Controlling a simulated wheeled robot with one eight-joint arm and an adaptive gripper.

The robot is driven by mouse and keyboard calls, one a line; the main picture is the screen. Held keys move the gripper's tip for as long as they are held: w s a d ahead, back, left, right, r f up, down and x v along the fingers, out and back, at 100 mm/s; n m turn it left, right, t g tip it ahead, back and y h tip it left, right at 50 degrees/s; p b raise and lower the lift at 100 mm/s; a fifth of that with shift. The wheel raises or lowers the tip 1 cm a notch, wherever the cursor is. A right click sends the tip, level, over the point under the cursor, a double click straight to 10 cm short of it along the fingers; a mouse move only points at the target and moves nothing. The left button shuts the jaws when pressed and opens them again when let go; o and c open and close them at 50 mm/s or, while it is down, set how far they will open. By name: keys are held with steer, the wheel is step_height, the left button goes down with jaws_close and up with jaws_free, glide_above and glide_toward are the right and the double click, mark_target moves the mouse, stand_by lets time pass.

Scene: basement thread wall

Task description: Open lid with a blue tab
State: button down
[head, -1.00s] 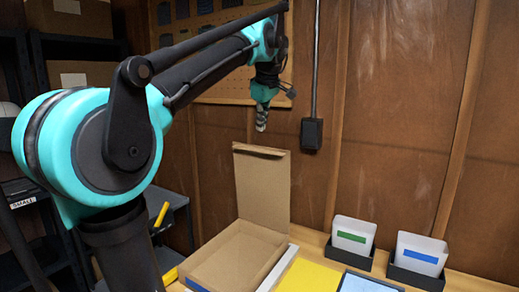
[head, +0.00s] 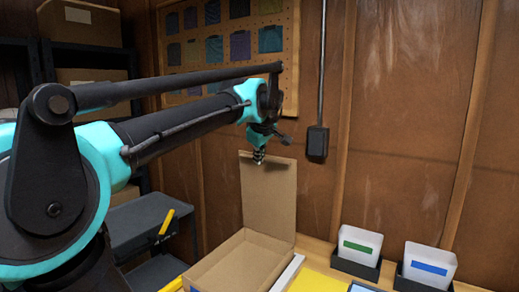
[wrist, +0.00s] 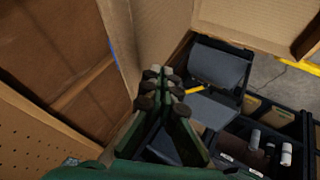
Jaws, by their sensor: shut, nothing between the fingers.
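A cardboard box (head: 236,262) stands on the bench with its lid (head: 269,198) raised upright at the back. In the wrist view the lid (wrist: 130,45) is close beside the fingers, with a thin blue strip along its left edge. I cannot tell whether that strip is the tab. My gripper (head: 258,158) is at the lid's top edge, pointing down, shut and empty. Its fingertips (wrist: 160,73) meet in the wrist view. I cannot tell whether they touch the lid.
Two pale bins, one with a green label (head: 356,246) and one with a blue label (head: 430,268), stand right of the box. A yellow sheet (head: 316,281) lies between. A grey cart (head: 140,222) stands at left. The wooden wall and pegboard (head: 288,75) are behind.

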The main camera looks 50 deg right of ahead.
mark_target(263, 166)
steer(key=d, duration=0.3)
steer(key=w+d+f, duration=0.1)
steer(key=d, duration=0.1)
steer(key=shift+a, duration=0.1)
steer(key=shift+a, duration=0.1)
